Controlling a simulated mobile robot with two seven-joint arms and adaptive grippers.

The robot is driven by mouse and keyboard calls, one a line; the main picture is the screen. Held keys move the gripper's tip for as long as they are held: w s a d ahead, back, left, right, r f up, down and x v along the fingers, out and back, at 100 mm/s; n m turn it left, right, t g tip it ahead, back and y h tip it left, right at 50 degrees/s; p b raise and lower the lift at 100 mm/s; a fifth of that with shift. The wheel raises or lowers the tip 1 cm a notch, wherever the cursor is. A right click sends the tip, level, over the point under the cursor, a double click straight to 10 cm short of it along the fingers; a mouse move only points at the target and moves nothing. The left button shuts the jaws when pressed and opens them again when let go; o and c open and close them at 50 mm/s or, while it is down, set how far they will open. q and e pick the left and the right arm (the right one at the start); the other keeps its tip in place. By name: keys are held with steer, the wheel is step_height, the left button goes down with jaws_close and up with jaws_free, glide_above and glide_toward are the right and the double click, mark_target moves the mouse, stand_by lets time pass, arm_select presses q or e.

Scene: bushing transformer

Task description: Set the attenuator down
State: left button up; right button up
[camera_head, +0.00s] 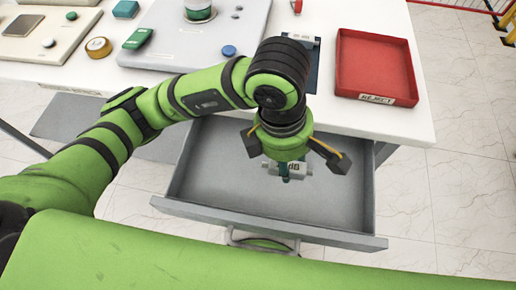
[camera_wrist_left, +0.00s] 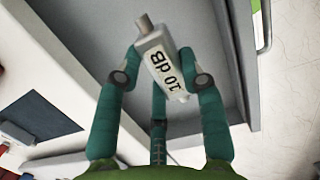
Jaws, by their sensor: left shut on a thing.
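My left gripper (camera_head: 285,172) points down over the open grey drawer (camera_head: 330,212). It is shut on the attenuator (camera_head: 299,167), a small pale grey block whose label partly shows. In the left wrist view the attenuator (camera_wrist_left: 158,62) is tilted between the teal fingers of my left gripper (camera_wrist_left: 160,78), with "10 dB" on its label and a metal connector at its upper end. The bare drawer floor (camera_wrist_left: 195,32) lies behind it. I cannot tell how high above the floor it is. My right gripper is not in view.
A red "REJECT" tray (camera_head: 376,98) stands on the white table (camera_head: 425,95) at right. A grey panel (camera_head: 245,30), a green block (camera_head: 138,38) and a tape roll (camera_head: 98,47) are on the table. The drawer's walls and front panel (camera_head: 270,225) surround the gripper; its visible floor is clear.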

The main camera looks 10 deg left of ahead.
arm_select(q)
steer(key=p, duration=0.1)
glide_above(239, 169)
step_height(239, 169, down, 6)
steer(key=shift+s+d+f, duration=0.1)
steer(key=shift+s+f, duration=0.05)
steer(key=shift+f, duration=0.1)
steer(key=shift+a+f, duration=0.2)
steer(key=shift+a, duration=0.1)
steer(key=shift+a+f, duration=0.15)
steer(key=shift+f, duration=0.05)
step_height(239, 169, down, 3)
steer(key=shift+f+p, duration=0.15)
steer(key=shift+p, duration=0.25)
steer(key=shift+f, duration=0.25)
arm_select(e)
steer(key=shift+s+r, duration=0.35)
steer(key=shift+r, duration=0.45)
